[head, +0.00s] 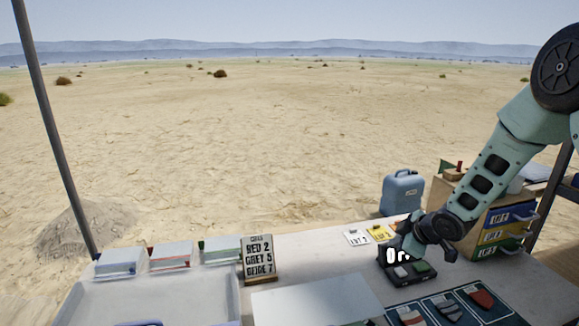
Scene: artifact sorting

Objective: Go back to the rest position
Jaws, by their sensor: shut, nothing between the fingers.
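My arm reaches in from the upper right in the head view, and my gripper (412,250) is low over a small black device (408,276) on the table. The device has a light grey button and a green button, and bright white characters show at its back left. My gripper is shut with nothing held. Its fingertips are small and dark against the device, so I cannot tell whether they touch it. My gripper hides part of the device's back.
The table (340,265) holds a grey tray (85,300), a sign (258,260), a white board (315,303) and a dark mat with sherd pictures (452,309). Yellow and white cards (357,237) lie behind the device. A blue canister (402,193) and a drawer cabinet (470,215) stand near my arm.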

